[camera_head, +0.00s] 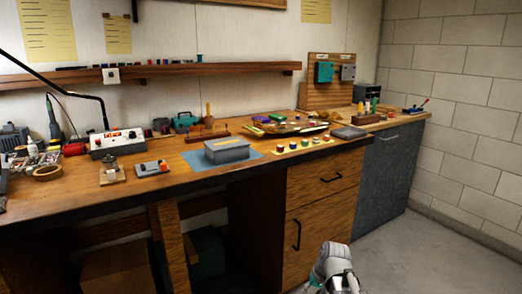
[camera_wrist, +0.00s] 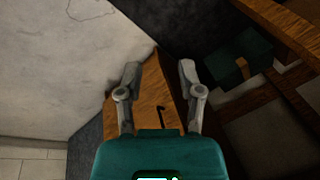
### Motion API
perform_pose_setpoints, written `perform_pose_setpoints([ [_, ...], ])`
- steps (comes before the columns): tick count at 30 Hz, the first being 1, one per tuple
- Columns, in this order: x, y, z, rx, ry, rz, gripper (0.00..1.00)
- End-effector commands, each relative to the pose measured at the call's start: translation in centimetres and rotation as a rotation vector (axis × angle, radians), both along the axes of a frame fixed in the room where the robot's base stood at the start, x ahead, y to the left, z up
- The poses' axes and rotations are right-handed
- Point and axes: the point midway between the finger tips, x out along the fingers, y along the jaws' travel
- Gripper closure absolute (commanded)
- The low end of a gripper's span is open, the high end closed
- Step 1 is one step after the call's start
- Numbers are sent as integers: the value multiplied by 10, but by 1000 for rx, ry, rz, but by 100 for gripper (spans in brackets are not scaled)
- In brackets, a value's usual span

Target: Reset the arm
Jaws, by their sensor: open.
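My gripper (camera_wrist: 159,75) shows in the wrist view with its two grey fingers spread apart and nothing between them. Behind the fingers is the wooden drawer front (camera_wrist: 148,95) of the workbench, with a dark handle. In the head view only part of my arm (camera_head: 334,268) shows, low at the bottom edge, in front of the bench and below the tabletop. The fingertips cannot be made out there.
The wooden workbench (camera_head: 130,190) holds a grey box (camera_head: 227,150) on a blue mat, a soldering station (camera_head: 117,143) and several small parts. A grey cabinet (camera_head: 388,175) stands at the right. The concrete floor (camera_head: 430,260) at the right is clear.

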Motion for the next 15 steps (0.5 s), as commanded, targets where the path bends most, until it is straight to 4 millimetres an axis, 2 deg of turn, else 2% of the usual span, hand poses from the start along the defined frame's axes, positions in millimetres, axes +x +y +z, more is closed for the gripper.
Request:
perform_pose_setpoints([
  [1, -18, 1, -2, -35, 18, 19, 52],
  [9, -71, -6, -7, -189, 100, 85, 52],
  [13, -93, -9, -7, -252, 133, 109, 52],
  [15, -87, -9, 4, -246, 130, 105, 52],
])
